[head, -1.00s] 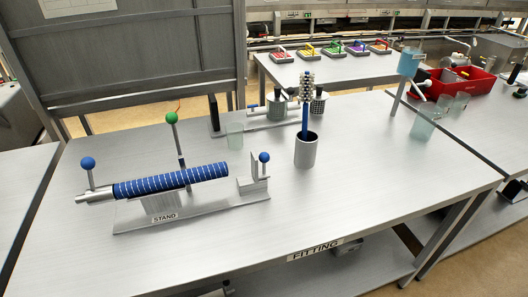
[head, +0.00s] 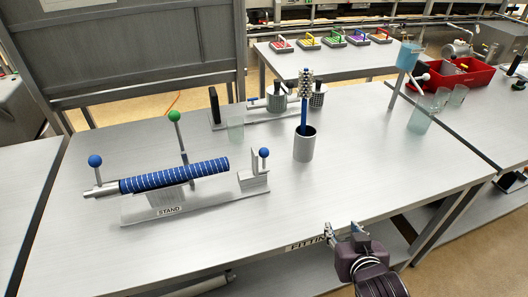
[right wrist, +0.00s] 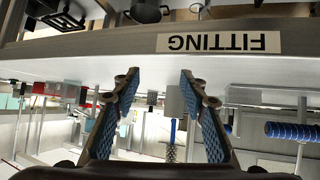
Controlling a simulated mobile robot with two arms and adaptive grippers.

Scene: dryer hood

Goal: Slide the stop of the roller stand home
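The roller stand (head: 205,209) is a grey plate labelled STAND on the table. A blue roller (head: 175,175) with white lines lies across its support, its bare metal end at the left. The stop, a grey block with an upright plate (head: 254,181) and a blue ball knob (head: 264,153), sits at the stand's right end. A gap shows between the stop and the roller's right end. The blue roller also shows at the right of the upside-down right wrist view (right wrist: 291,131). My right gripper (head: 342,229) is open and empty at the table's front edge, right of the stand. My left gripper is out of view.
A blue ball knob (head: 95,161) and a green ball on a rod (head: 174,117) rise by the roller. A grey cup with a blue-handled brush (head: 304,149) stands mid-table. The front right tabletop is clear.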

